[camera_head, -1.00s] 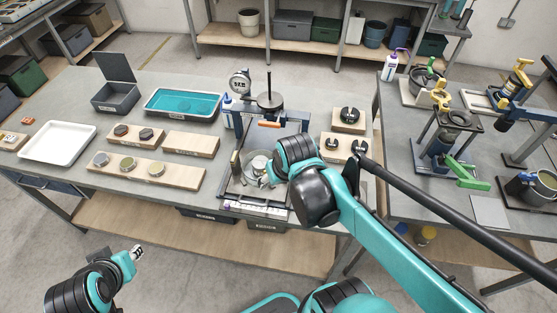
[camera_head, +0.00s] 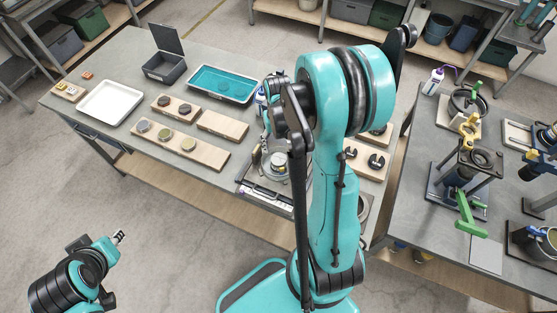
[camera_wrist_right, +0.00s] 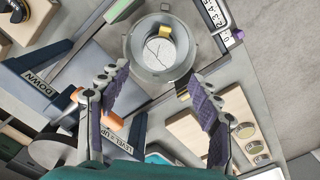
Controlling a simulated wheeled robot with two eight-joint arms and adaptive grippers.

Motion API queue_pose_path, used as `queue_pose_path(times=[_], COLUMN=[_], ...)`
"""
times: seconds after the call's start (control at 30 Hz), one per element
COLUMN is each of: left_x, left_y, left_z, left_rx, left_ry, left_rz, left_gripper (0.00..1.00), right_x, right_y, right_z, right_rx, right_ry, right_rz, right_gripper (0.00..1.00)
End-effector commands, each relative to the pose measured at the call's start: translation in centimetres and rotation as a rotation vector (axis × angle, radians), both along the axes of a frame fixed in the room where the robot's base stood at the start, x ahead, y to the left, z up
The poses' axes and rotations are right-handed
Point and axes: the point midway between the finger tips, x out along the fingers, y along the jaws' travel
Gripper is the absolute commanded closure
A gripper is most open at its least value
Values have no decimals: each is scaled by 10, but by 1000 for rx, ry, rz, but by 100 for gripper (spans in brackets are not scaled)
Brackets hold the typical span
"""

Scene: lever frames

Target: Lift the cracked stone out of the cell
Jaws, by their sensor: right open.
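The cell (camera_wrist_right: 160,46) is a grey round cup on the press base in the right wrist view. The stone (camera_wrist_right: 160,52) is a pale disc with dark crack lines inside it, with a yellow piece at its upper edge. My right gripper (camera_wrist_right: 157,74) is open, with purple-padded fingers apart and nothing between them. The cell lies just beyond the fingertips. In the head view the cell (camera_head: 278,166) shows beside my right arm, which hides much of the press and right gripper. My left gripper (camera_head: 119,237) is low at the left, away from the table.
The press has a blue frame marked DOWN (camera_wrist_right: 40,85) and an orange handle (camera_wrist_right: 78,95) close to my right fingers. Wooden boards with round pieces (camera_head: 165,134), a teal tray (camera_head: 220,84) and a white tray (camera_head: 111,102) stand left of it.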

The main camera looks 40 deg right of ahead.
Motion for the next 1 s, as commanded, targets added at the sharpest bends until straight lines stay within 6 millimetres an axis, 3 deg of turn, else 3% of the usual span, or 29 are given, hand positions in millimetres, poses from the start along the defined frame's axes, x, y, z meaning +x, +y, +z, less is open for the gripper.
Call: queue_pose_path(times=[0.7, 1.0], left_x=[0, 0], left_y=[0, 0], left_z=[-65, -71], left_rx=[0, 0], left_ry=[0, 0], left_rz=[0, 0], left_gripper=[71, 71], right_x=[0, 0], right_y=[0, 0], right_z=[-77, -84], right_rx=[0, 0], right_ry=[-1, -1], right_rz=[1, 1], right_gripper=[36, 36])
